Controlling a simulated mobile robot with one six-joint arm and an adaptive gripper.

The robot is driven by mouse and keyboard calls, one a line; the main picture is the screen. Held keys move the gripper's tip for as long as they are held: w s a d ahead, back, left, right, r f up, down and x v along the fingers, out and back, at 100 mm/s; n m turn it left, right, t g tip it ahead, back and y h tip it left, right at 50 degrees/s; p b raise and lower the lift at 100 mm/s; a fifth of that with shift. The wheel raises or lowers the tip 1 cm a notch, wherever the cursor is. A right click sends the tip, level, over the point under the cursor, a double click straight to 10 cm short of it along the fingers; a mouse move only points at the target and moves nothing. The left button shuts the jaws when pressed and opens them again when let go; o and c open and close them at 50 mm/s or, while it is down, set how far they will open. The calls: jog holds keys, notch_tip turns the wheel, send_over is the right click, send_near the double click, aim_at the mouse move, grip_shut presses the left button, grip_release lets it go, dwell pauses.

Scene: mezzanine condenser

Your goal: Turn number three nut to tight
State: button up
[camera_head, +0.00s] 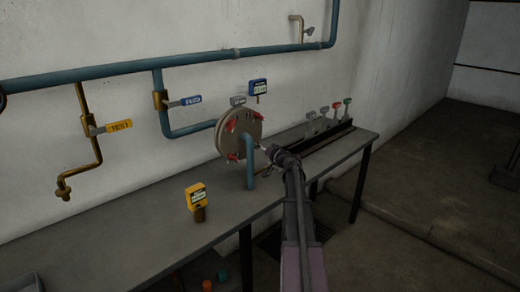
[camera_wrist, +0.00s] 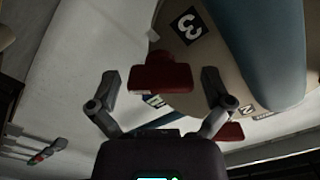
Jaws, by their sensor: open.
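The round beige flange (camera_head: 236,131) stands above the table with several red nuts around its face. In the wrist view a black label marked 3 (camera_wrist: 187,25) is on the flange, beside a red nut (camera_wrist: 160,80) with a broad, flat head. My gripper (camera_wrist: 160,74) is open, one finger on each side of this nut, with gaps showing on both sides. Another red nut (camera_wrist: 231,132) is below right, partly behind a finger. In the head view my gripper (camera_head: 268,150) is at the flange's right side; its fingers are too small to make out.
A thick blue pipe (camera_wrist: 270,50) runs close to the flange on the right in the wrist view. A yellow device (camera_head: 196,195) stands on the grey table (camera_head: 150,235). A black rack (camera_head: 315,138) with several coloured handles is behind my arm.

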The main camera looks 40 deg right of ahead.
jog(key=c, duration=1)
jog(key=shift+m, duration=0.4)
jog(key=m, duration=0.7)
jog(key=shift+m, duration=0.3)
jog(key=m, duration=0.3)
jog(key=shift+w+m, duration=0.1)
jog(key=shift+m, duration=0.2)
jog(key=m, duration=0.4)
jog(key=shift+m, duration=0.3)
